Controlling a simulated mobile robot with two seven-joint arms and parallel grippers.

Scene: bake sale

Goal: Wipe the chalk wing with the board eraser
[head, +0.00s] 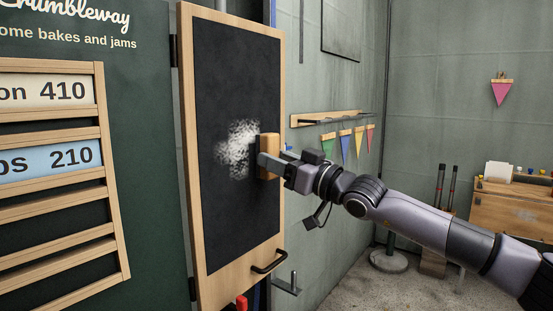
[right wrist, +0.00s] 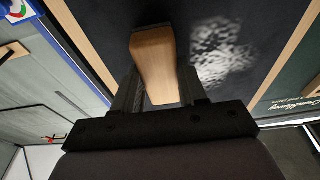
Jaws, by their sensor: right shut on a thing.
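The chalk wing (head: 225,85) is a black panel in a light wood frame, hinged beside a green price board. A white chalk smudge (head: 238,148) lies near its middle; it also shows in the right wrist view (right wrist: 222,55). My right gripper (head: 266,160) is shut on the board eraser (head: 270,142), a block with a wooden back and a dark pad. The eraser is at the right edge of the smudge, its pad facing the panel; I cannot tell whether it touches. In the right wrist view the eraser (right wrist: 155,62) sits between the fingers. My left gripper is out of view.
A dark handle (head: 270,263) sticks out at the wing's lower frame. The green price board (head: 140,150) with wooden rails stands at left. A wall rail (head: 325,118) with several small pennants is behind my right arm. A wooden cabinet (head: 510,212) stands at far right.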

